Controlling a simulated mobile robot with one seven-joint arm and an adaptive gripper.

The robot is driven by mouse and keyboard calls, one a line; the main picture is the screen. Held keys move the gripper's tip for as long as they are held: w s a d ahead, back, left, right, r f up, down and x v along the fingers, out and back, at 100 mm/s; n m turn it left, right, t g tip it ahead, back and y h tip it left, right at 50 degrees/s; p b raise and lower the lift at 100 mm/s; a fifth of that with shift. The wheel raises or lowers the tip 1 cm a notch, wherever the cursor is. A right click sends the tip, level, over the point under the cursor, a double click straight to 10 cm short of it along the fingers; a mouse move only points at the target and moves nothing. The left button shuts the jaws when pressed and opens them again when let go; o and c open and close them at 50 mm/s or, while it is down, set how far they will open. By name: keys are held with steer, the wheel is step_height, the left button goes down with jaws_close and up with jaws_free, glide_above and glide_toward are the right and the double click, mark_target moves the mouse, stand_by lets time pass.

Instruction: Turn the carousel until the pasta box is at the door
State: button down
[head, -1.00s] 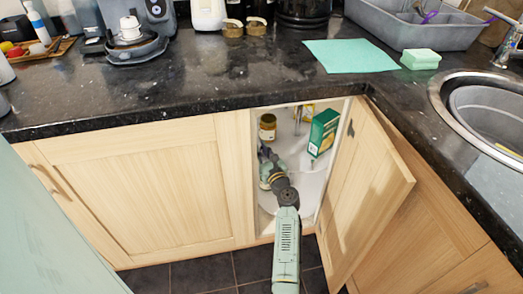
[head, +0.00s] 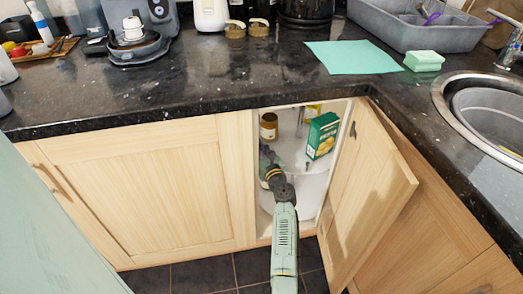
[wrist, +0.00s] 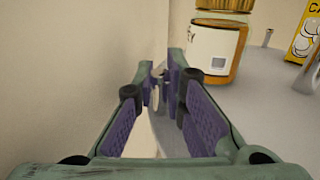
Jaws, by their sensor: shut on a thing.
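The carousel (head: 287,194) is a round white shelf inside the open corner cupboard. My gripper (head: 266,160) reaches in at the left of the opening. The exact contact is partly hidden.
The cupboard door (head: 372,195) stands open to the right. The cupboard's pale wall (wrist: 80,60) is close to my gripper's left. A yellow box (wrist: 306,38) is further back. The dark counter (head: 220,85) overhangs the opening.

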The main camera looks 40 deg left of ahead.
steer(key=c, duration=1.6)
jaws_free()
steer(key=shift+c, duration=0.2)
